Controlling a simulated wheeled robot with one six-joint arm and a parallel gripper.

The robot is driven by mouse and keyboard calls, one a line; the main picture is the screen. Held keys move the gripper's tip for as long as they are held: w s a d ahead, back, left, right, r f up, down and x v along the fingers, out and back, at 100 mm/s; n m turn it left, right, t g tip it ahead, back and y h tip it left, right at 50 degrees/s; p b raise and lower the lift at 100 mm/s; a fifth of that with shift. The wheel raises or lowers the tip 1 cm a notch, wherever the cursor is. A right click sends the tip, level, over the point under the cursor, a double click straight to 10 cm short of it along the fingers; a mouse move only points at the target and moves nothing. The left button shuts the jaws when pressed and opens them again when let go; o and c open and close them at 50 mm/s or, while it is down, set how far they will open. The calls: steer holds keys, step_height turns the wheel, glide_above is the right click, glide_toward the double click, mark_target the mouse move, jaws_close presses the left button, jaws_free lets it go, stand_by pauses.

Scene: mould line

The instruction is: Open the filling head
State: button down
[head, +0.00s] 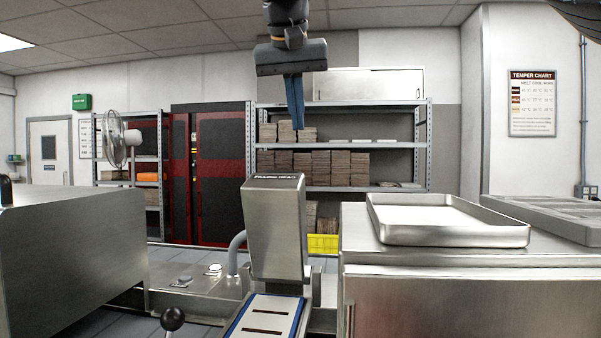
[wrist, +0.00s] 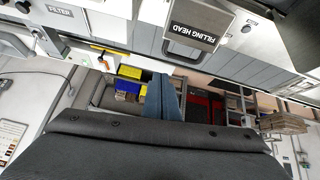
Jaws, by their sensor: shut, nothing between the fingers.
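The filling head (head: 275,230) is an upright steel box in the middle of the head view, with its name on the top edge. It stands over a blue-edged plate with dark slots (head: 265,316). In the wrist view the filling head (wrist: 193,22) shows at the top with its label upside down. My gripper (head: 298,125) hangs above and beyond it in the head view, blue fingers pointing down, shut and empty. The fingers (wrist: 164,78) also show shut in the wrist view. They are apart from the filling head. Whether its lid is open or closed I cannot tell.
A steel tray (head: 455,236) lies on the right-hand cabinet (head: 440,290). A steel housing (head: 70,250) stands at the left. A black ball-topped lever (head: 172,319) is at the front. Shelves (head: 340,104) with stacked brown blocks stand behind. The air around my gripper looks clear.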

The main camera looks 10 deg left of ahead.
steer(key=shift+m, duration=0.7)
steer(key=p+x, duration=0.1)
steer(key=x, duration=0.8)
steer(key=shift+d+f, duration=0.1)
steer(key=shift+d, duration=0.1)
steer(key=shift+f+p, duration=0.3)
steer(key=shift+p, duration=0.05)
steer(key=shift+s+f, duration=0.25)
steer(key=shift+s, duration=0.95)
steer(key=shift+s+f+p, duration=0.35)
steer(key=shift+s+p, duration=0.05)
steer(key=shift+s, duration=0.1)
